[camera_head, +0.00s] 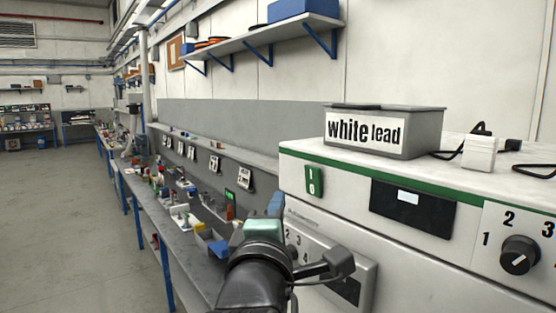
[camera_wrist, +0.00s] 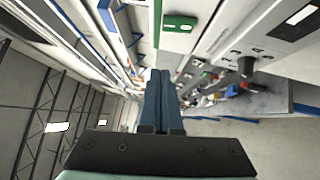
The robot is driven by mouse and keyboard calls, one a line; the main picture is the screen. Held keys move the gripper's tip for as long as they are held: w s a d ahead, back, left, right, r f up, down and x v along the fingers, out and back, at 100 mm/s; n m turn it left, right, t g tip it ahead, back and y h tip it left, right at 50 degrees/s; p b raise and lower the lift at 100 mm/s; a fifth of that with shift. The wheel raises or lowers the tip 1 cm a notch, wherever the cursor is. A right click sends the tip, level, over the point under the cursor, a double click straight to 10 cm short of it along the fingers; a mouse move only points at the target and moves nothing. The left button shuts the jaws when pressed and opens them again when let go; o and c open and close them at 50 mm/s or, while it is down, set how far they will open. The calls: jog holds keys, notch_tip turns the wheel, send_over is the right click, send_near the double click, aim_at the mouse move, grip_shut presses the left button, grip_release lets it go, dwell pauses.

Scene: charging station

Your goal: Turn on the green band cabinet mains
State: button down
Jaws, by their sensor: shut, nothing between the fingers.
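The green band cabinet (camera_head: 420,270) is the white cabinet at right in the head view, with a green strip (camera_head: 400,182) along its top edge. Its green mains switch (camera_head: 314,181), marked I and O, sits at the left end of the front, just under the strip. Whether it is on or off I cannot tell. A green switch (camera_wrist: 180,23) also shows on a white panel at the top of the wrist view. My gripper (camera_head: 276,204) is shut and empty, left of and a little below the switch in the head view. Its blue fingers (camera_wrist: 157,75) point towards the panel, apart from the switch.
The cabinet front has a dark display (camera_head: 412,207) and a black knob (camera_head: 519,256) with numbers. A box labelled "white lead" (camera_head: 385,131) and a white adapter (camera_head: 480,153) with a black cable stand on top. A cluttered workbench (camera_head: 190,274) runs along the wall at left.

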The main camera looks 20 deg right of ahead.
jog(key=shift+s+d, duration=0.15)
jog(key=shift+d, duration=0.15)
jog(key=p, duration=0.4)
send_near(305, 172)
jog(key=w+a+r, duration=0.2)
jog(key=w, duration=0.1)
jog(key=shift+w+d+p, duration=0.35)
jog(key=shift+d+p, duration=0.1)
jog(key=shift+d, duration=0.25)
jog(key=shift+w+d+p, duration=0.35)
jog(key=shift+d+p, duration=0.15)
jog(key=shift+d, duration=0.2)
jog(key=shift+w+d+p, duration=0.35)
jog(key=shift+d+p, duration=0.1)
jog(key=shift+d, duration=0.2)
jog(key=shift+r, duration=0.1)
